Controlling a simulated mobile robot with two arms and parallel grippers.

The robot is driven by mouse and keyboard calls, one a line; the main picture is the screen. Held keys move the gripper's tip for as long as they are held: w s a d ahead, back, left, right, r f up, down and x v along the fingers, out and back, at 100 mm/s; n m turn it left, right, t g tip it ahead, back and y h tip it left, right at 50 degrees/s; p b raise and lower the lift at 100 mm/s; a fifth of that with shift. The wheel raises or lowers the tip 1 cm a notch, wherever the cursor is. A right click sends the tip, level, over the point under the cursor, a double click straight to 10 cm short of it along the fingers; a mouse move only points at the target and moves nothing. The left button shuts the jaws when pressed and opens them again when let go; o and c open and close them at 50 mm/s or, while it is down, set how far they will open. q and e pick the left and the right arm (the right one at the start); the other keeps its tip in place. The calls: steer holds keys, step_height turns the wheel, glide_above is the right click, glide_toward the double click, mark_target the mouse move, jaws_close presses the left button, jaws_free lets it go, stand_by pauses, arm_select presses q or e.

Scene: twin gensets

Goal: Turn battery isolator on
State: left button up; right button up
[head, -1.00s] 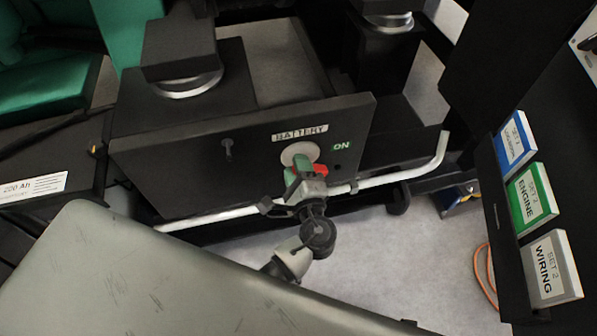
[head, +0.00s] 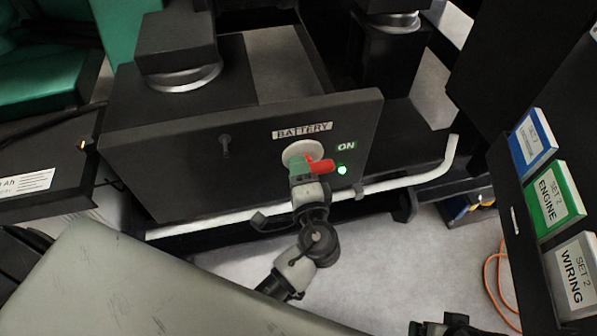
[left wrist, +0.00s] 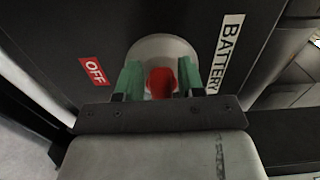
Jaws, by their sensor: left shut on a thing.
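The battery isolator is a pale round disc (head: 296,149) with a red handle (head: 322,166) on the dark panel under the BATTERY label. The handle points right, toward the ON label (head: 346,146). A small green lamp (head: 342,170) glows below that label. My left gripper (head: 302,166) is at the isolator with its green fingers shut on the red handle. In the left wrist view the red handle (left wrist: 161,83) shows between the two green fingers, in front of the pale disc (left wrist: 162,48). The OFF label (left wrist: 94,71) is to the left there. My right gripper's fingers are not seen.
A pale bar (head: 390,186) runs along the panel's lower edge, close to my left wrist. A small black key-like part (head: 225,146) sits left on the panel. A rack at the right holds labelled boxes, one of them ENGINE (head: 553,198). A grey slanted surface (head: 130,280) fills the lower left.

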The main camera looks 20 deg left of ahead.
arm_select(q)
steer(key=shift+f, duration=0.1)
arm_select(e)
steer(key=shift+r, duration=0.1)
arm_select(q)
steer(key=o, duration=0.6)
steer(key=shift+o, duration=0.2)
steer(key=v, duration=1.1)
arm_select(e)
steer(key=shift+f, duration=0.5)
arm_select(q)
steer(key=shift+w, duration=0.1)
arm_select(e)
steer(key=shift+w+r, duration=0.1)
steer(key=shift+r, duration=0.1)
